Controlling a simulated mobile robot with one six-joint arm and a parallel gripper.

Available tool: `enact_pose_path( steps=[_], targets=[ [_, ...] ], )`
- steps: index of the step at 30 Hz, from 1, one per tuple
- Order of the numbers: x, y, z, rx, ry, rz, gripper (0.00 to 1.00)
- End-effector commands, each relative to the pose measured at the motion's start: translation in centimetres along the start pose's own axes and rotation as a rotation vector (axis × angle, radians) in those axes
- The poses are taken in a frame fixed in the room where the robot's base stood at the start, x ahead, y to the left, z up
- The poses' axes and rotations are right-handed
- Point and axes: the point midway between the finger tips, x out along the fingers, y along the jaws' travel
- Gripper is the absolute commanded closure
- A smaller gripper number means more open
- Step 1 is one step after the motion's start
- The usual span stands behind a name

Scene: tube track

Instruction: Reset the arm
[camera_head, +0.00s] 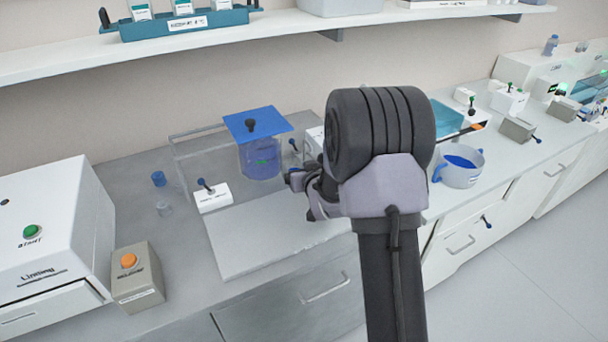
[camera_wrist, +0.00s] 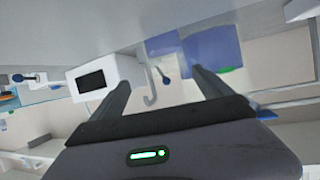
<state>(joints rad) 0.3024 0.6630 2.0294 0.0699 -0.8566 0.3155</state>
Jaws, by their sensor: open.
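My arm reaches over the front of the counter in the head view, with its dark grey link in the middle. My gripper (camera_head: 300,181) points left toward the clear enclosure; its fingers are partly hidden behind my arm. In the wrist view my gripper (camera_wrist: 160,88) shows two dark fingers spread apart, with nothing between them. A clear blue container (camera_head: 260,157) with a flat blue lid (camera_head: 258,123) and black knob stands to the left of my gripper, apart from it. It also shows beyond the right finger in the wrist view (camera_wrist: 212,48).
A white box with a green button (camera_head: 50,228) and a grey box with an orange button (camera_head: 137,275) stand at the left. A white tub with blue handles (camera_head: 459,168) is right of my arm. A shelf (camera_head: 70,64) runs above. The pale board (camera_head: 270,240) is clear.

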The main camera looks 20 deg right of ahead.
Motion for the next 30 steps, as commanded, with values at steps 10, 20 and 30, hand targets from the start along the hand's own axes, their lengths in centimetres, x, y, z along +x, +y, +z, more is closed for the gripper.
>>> enact_pose_path(
  steps=[10,20,30],
  targets=[
    [0.1,0.1,-0.4,0.002,0.004,0.004,0.11],
    [-1.3,-0.4,-1.9,0.014,-0.015,0.009,0.11],
    [-26.5,-8.4,-5.0,0.208,-0.417,-0.027,0.11]
  ],
)
